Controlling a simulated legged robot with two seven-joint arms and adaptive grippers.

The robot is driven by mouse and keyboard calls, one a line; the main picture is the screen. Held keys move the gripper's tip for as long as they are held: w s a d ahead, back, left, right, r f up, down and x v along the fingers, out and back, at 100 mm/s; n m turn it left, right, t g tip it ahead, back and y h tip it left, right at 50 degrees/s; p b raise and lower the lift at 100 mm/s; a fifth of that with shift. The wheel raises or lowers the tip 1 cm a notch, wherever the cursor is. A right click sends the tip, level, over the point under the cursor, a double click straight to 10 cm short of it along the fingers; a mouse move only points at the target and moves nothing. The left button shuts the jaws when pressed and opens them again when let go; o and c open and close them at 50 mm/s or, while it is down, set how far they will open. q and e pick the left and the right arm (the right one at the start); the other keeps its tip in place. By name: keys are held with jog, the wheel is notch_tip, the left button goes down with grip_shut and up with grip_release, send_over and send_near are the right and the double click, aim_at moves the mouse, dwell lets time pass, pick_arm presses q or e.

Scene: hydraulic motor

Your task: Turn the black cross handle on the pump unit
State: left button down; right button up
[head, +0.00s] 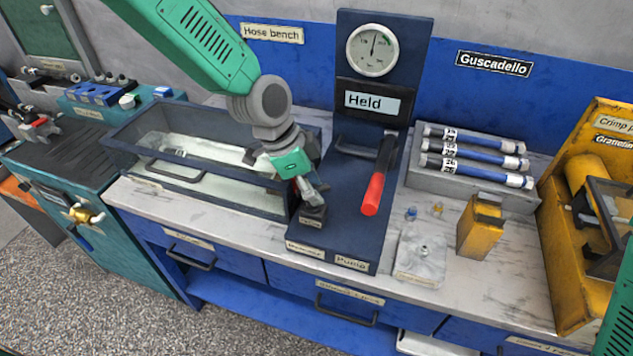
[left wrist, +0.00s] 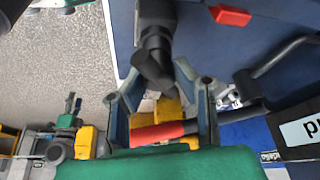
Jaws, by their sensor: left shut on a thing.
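The pump unit (head: 345,190) is a dark blue panel and base on the bench, with a round gauge (head: 372,50) and a "Held" label. My left gripper (head: 312,197) reaches down from the upper left to the base's front left part. It is shut on the black cross handle (left wrist: 154,58), which shows between its two fingertips (left wrist: 158,72) in the left wrist view. In the head view the gripper hides most of the handle, above a small dark block (head: 313,216). My right gripper is not in view.
A red-gripped lever (head: 372,192) stands right of my left gripper. An open dark tank (head: 130,150) is close on the left. A grey rack (head: 420,178) of blue cylinders, a yellow block (head: 480,228) and a yellow machine (head: 560,220) are to the right.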

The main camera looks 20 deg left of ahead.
pick_arm(q)
jog(key=n+t+p, duration=0.1)
jog(key=n, duration=0.1)
jog(key=n+p, duration=0.1)
jog(key=n, duration=0.1)
jog(key=shift+w+a+r+n+t+y, duration=0.15)
jog(key=shift+w+r+n+t+y, duration=0.05)
jog(key=shift+n+t+y, duration=0.2)
jog(key=shift+s+f+n+t+y+p, duration=0.1)
jog(key=shift+n+t+y+p, duration=0.25)
jog(key=shift+n, duration=0.8)
jog(key=shift+f+n+t+y+p, duration=0.15)
jog(key=shift+n+y+p, duration=0.35)
jog(key=shift+n, duration=0.65)
jog(key=c, duration=1.3)
grip_release()
jog(key=shift+s, duration=0.1)
jog(key=shift+r, duration=0.15)
jog(key=v, duration=1.1)
jog(key=shift+r, duration=0.25)
jog(key=shift+s+a, duration=0.1)
